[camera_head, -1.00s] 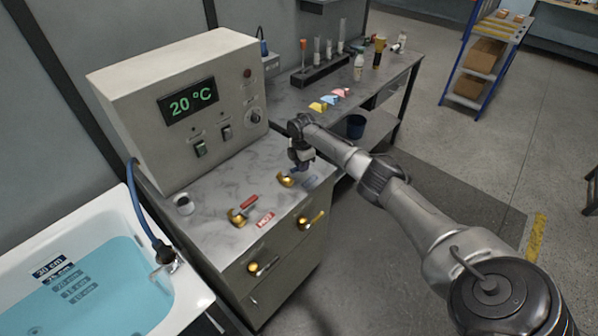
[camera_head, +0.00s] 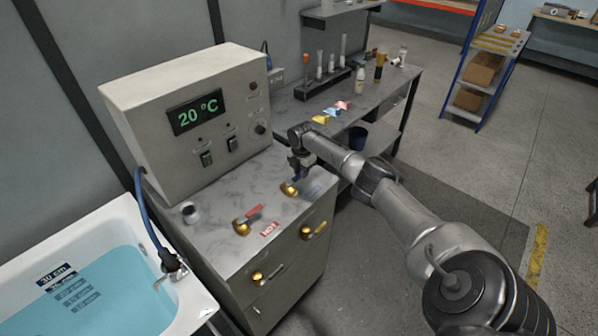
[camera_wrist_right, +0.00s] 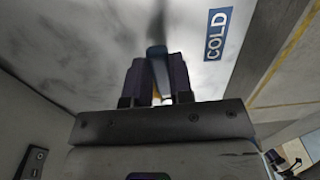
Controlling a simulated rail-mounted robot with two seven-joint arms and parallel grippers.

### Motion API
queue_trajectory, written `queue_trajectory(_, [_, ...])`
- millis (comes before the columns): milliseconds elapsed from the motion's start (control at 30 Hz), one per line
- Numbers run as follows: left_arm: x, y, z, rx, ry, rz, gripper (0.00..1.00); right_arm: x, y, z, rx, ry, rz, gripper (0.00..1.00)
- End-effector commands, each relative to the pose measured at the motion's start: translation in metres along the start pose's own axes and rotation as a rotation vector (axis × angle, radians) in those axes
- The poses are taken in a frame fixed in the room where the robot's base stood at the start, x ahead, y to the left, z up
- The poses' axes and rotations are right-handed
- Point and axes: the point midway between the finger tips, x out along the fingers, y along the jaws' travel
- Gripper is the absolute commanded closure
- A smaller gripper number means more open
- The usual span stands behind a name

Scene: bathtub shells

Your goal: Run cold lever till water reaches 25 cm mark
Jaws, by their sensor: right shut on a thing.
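The bathtub (camera_head: 203,300) is at the lower left of the head view, with blue water (camera_head: 115,295) in it. The 30 cm mark (camera_head: 56,274) is above the water. The 25 cm mark (camera_head: 66,283) is at the waterline, partly covered. My right gripper (camera_head: 297,176) is over the cold tap's brass base (camera_head: 289,188). In the wrist view its fingers are shut on the blue cold lever (camera_wrist_right: 157,58), beside the COLD label (camera_wrist_right: 216,34). The red hot lever (camera_head: 255,212) is to the left. My left gripper is out of view.
A control box (camera_head: 190,85) reading 20 °C stands behind the levers. A blue hose (camera_head: 146,215) runs to the tub's spout (camera_head: 174,268). A bench (camera_head: 345,110) with bottles and coloured pieces is behind my right arm.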

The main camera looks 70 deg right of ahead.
Motion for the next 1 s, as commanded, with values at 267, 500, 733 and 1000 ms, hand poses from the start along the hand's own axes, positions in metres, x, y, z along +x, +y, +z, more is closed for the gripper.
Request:
queue_trajectory(267, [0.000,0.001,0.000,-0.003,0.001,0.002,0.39,-0.001,0.001,-0.002,-0.008,0.003,0.002,0.71])
queue_trajectory(500, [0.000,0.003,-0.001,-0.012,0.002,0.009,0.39,0.000,0.001,-0.001,-0.004,0.002,0.001,0.53])
queue_trajectory(733, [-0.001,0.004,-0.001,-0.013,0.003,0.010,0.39,-0.002,0.001,-0.001,-0.003,0.001,0.001,0.53])
queue_trajectory(1000, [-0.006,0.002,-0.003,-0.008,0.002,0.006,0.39,-0.040,0.001,0.000,-0.004,-0.001,0.004,0.53])
